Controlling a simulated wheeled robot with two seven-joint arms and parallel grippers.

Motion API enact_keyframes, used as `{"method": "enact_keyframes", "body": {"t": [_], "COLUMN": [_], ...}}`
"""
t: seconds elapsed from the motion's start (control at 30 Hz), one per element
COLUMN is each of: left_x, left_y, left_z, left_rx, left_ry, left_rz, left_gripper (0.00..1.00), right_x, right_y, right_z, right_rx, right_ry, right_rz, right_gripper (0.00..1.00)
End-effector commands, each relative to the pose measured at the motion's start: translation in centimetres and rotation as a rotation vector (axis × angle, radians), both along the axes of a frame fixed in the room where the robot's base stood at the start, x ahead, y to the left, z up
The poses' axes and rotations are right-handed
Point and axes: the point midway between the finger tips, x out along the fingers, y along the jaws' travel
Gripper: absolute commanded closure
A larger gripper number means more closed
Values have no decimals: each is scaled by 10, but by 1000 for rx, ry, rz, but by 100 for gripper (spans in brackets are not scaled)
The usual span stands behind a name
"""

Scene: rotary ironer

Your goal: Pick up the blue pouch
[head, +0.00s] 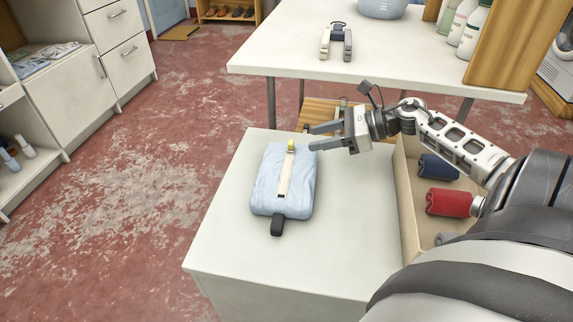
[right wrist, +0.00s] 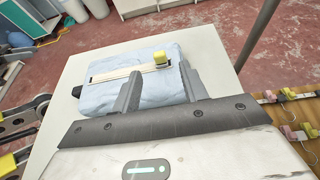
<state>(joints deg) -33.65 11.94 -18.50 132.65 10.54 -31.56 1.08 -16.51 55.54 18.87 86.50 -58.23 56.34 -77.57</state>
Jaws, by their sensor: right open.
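The blue pouch (head: 267,184) lies flat on the white tabletop, with a pale strip down its middle, a yellow piece at its far end and a dark tab at its near end. My right gripper (head: 311,137) is open and empty at the pouch's far right corner, fingers pointing left. In the right wrist view the pouch (right wrist: 105,95) lies beyond the two spread fingers (right wrist: 158,85). Their tips overlap its near edge in the picture; I cannot tell whether they touch it. My left gripper does not show in the head view.
The white table (head: 225,240) is clear around the pouch. A box (head: 408,215) with rolled red and blue cloths stands at its right. Behind is a higher white table (head: 420,75) with a two-pronged item (head: 337,42) and bottles (head: 465,30). Drawers (head: 115,30) stand at the left.

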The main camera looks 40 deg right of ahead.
Motion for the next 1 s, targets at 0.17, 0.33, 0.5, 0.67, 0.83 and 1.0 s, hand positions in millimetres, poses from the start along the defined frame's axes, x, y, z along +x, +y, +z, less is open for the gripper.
{"method": "enact_keyframes", "body": {"t": [0.17,0.33,0.5,0.67,0.83,1.0], "left_x": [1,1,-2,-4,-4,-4], "left_y": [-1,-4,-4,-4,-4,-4], "left_z": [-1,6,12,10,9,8], "left_rx": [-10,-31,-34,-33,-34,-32], "left_ry": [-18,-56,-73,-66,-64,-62], "left_rz": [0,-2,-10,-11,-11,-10], "left_gripper": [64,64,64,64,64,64], "right_x": [12,29,36,36,36,36], "right_y": [11,27,33,33,33,32], "right_z": [-9,-19,-22,-22,-22,-22], "right_rx": [-1,2,0,1,1,1], "right_ry": [-3,-4,-1,1,1,1], "right_rz": [1,0,-1,0,0,0], "right_gripper": [56,56,56,56,95,100]}}
